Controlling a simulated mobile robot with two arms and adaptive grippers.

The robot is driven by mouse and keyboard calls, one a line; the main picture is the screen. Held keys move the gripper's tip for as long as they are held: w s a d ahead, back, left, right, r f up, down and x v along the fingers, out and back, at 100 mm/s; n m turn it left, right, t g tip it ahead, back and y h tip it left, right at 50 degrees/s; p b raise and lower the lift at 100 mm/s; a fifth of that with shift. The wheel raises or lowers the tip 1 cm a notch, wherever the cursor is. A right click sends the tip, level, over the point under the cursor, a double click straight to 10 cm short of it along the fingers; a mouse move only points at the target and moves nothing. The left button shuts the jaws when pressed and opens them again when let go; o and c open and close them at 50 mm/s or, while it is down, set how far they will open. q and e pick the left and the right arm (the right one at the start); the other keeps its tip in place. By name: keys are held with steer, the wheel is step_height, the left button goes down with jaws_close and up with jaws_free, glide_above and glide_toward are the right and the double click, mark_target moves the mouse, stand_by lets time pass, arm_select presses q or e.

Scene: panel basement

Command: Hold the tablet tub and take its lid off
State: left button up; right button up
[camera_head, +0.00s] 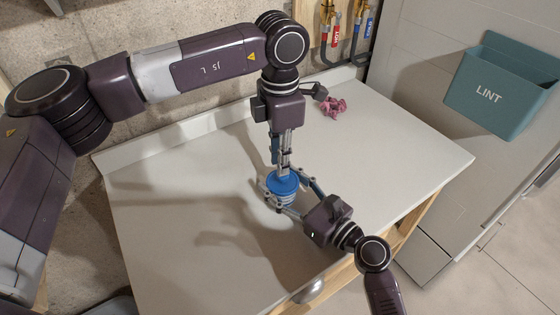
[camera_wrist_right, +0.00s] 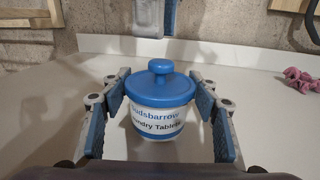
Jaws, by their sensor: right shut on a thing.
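The tablet tub (camera_wrist_right: 158,124) is white with blue lettering and stands upright on the worktop. Its blue lid (camera_wrist_right: 162,88) with a round knob (camera_wrist_right: 160,66) sits on top; in the head view the lid (camera_head: 283,186) hides most of the tub. My right gripper (camera_head: 282,184) reaches in from the lower right and is shut on the tub, one finger on each side. My left gripper (camera_head: 283,166) points down just above and behind the lid. In the right wrist view only part of it shows, above the knob and apart from it. Its finger gap is unclear.
The pale worktop (camera_head: 170,230) is mostly clear, with a raised edge along the wall. A crumpled pink cloth (camera_head: 334,107) lies at the back. Pipes with red and blue tags (camera_head: 335,35) hang behind. A teal lint bin (camera_head: 500,90) is mounted at the right.

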arm_select(q)
step_height(320, 180, up, 11)
stand_by(0.3)
steer(key=shift+f, duration=0.1)
arm_select(e)
steer(key=o, duration=1.8)
steer(key=shift+c, duration=0.2)
steer(key=shift+s, duration=0.1)
